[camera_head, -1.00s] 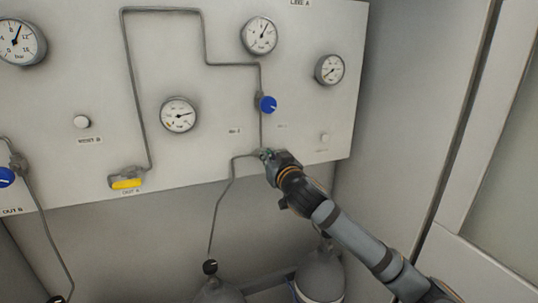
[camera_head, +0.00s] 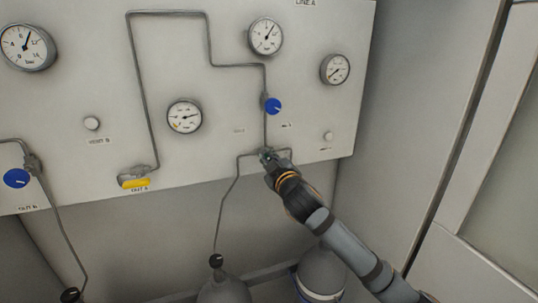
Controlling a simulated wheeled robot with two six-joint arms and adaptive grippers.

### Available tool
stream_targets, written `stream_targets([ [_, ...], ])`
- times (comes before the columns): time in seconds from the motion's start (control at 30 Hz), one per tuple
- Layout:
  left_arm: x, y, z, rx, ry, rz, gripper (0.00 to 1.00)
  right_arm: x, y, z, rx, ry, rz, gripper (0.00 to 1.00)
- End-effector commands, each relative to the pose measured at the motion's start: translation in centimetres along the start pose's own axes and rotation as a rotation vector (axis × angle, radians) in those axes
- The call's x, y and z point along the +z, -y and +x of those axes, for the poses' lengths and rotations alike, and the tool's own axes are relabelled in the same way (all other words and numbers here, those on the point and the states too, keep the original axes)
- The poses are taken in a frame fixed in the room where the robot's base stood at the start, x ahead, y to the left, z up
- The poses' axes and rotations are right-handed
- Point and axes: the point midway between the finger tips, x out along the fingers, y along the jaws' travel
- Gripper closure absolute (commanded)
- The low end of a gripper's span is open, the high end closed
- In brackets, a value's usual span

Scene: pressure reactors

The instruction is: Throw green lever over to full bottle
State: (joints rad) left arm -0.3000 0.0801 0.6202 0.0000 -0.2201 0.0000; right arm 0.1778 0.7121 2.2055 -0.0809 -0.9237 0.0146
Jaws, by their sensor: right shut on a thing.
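My right gripper (camera_head: 268,158) is at the lower right of the white panel, where the pipes from the bottles meet below the blue knob. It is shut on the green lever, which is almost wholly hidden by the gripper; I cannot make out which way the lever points. Two grey bottles stand below the panel: a left one (camera_head: 224,290) with a dark valve and a pipe rising from it, and a right one (camera_head: 321,270) partly behind my right arm. I cannot tell which bottle is full from their looks. My left gripper is not in view.
The white panel (camera_head: 220,95) carries several round gauges, one (camera_head: 184,116) near its middle. A blue knob (camera_head: 272,105) sits above my gripper. A yellow handle (camera_head: 136,183) is at the lower left and another blue knob (camera_head: 17,178) at far left. A wall closes the right side.

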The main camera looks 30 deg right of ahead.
Motion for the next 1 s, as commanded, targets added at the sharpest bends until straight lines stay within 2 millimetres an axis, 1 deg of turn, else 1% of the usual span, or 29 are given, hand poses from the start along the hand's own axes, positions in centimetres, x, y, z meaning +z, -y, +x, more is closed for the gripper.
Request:
stream_targets([
  [0.23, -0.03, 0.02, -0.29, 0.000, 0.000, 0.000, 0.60, 0.03, 0.13, 0.00, 0.000, 0.001, -0.057, 1.00],
  [0.7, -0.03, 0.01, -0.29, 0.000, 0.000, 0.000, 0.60, 0.06, 0.17, 0.00, -0.001, 0.001, -0.067, 1.00],
  [0.73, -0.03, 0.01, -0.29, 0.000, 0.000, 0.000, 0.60, 0.06, 0.18, 0.00, -0.001, 0.001, -0.067, 0.85],
  [0.87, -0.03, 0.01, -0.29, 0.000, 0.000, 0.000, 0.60, 0.05, 0.17, 0.00, 0.000, 0.001, -0.067, 0.67],
  [0.9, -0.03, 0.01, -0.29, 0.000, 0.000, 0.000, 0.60, 0.05, 0.16, 0.00, 0.000, 0.001, -0.067, 0.65],
  [1.0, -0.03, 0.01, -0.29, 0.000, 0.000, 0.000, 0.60, 0.03, 0.15, 0.00, 0.000, 0.000, -0.066, 0.65],
])
